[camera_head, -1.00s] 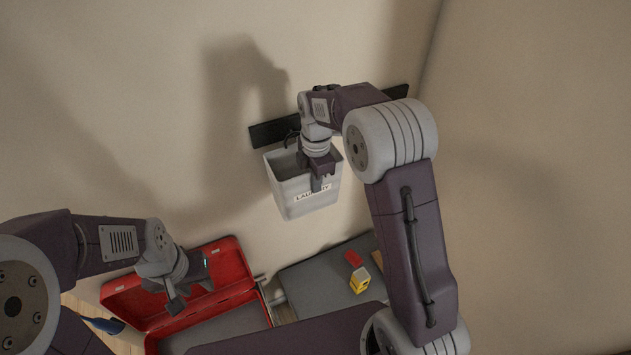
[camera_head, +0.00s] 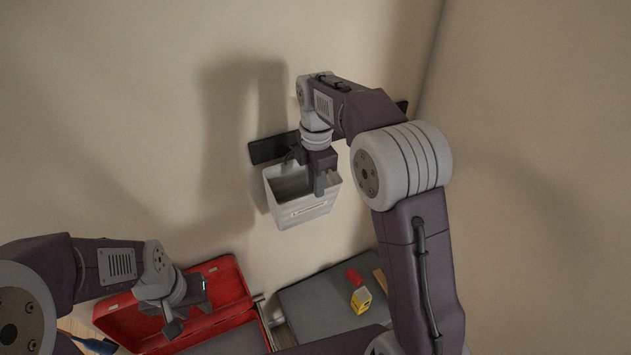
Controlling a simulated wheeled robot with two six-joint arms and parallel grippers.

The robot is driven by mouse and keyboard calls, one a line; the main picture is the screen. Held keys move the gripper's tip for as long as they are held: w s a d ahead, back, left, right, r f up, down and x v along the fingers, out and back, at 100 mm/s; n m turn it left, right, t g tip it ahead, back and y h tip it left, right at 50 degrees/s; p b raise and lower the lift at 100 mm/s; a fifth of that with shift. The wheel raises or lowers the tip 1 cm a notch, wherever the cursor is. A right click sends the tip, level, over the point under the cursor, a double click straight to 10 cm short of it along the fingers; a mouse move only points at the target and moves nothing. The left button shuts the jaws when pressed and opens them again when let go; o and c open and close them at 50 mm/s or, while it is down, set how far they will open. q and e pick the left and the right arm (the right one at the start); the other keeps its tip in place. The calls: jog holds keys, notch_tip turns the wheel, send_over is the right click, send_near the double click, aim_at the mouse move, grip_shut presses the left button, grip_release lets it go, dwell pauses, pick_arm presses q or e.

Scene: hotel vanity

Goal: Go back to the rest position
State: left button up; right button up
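My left gripper (camera_head: 192,303) hangs over the open red case (camera_head: 222,284) at the lower left. Its two fingers are spread apart with nothing seen between them. My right gripper (camera_head: 306,174) is at the white laundry bin (camera_head: 302,213), its fingers pointing down over the bin's opening and front rim. One finger shows in front of the bin and another part at the left, apart from it. I see nothing held there. The bin's right side and back are partly hidden by my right arm.
A grey surface (camera_head: 318,308) at the bottom carries a red item (camera_head: 354,276) and a yellow block (camera_head: 361,300). A dark strip (camera_head: 268,149) runs along the wall behind the bin. A blue item (camera_head: 95,344) lies at the lower left. The wall at the right is bare.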

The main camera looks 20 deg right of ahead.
jog(key=s+d+f+m+b, duration=0.2)
jog(key=s+f+m+b, duration=0.4)
jog(key=s+f+m, duration=0.3)
jog(key=s+d+f+m+b, duration=0.1)
jog(key=s+f+m+b, duration=0.5)
jog(key=s+f+m, duration=0.4)
notch_tip(320, 180, down, 5)
jog(key=shift+d+m+t, duration=0.4)
jog(key=shift+m, duration=0.4)
jog(key=shift+s, duration=0.1)
